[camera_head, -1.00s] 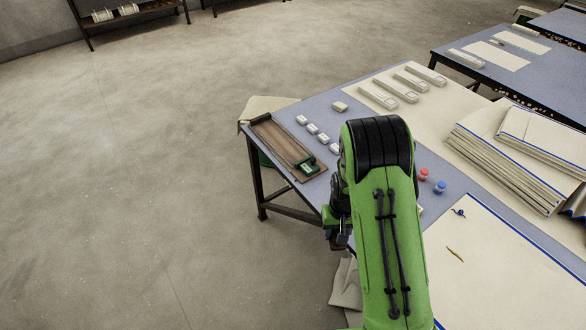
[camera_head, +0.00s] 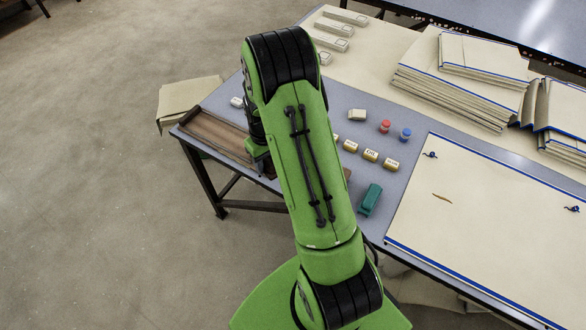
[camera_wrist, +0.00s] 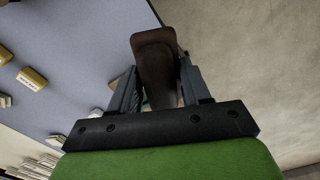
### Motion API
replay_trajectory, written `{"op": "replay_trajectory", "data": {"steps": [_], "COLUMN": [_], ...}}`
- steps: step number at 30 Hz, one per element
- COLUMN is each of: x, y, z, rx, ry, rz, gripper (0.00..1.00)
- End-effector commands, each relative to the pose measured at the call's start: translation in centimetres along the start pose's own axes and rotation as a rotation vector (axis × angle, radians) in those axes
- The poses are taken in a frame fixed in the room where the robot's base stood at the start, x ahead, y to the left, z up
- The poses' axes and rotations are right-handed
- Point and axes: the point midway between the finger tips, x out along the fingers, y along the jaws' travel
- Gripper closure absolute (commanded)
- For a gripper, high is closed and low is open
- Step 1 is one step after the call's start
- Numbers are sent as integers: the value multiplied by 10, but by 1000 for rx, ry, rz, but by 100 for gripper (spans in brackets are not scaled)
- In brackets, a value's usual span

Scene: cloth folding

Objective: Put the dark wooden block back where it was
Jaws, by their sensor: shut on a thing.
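In the wrist view the dark wooden block (camera_wrist: 154,62) is a long dark brown piece between the fingers of my gripper (camera_wrist: 158,85). My gripper is shut on it, near the table edge with floor to the right. In the head view my arm covers most of the gripper and I cannot make out the held block. A long brown tray (camera_head: 207,128) lies at the table's left edge there; my arm hides its near end.
Small labelled blocks (camera_head: 370,155) stand right of my arm, with a green item (camera_head: 370,200) in front. Red (camera_head: 385,126) and blue (camera_head: 405,134) caps stand behind. Stacked cloths (camera_head: 455,90) lie at the back; a large cloth (camera_head: 480,230) covers the right.

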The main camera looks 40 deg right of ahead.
Motion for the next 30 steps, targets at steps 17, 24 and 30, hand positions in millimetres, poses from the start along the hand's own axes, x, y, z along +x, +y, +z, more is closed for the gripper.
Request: {"op": "replay_trajectory", "data": {"steps": [17,24,30], "x": [-23,28,57], "y": [114,115,115], "z": [53,53,53], "rx": [31,29,30], "ry": [0,-2,-2], "rz": [5,4,3], "gripper": [91,91,91]}}
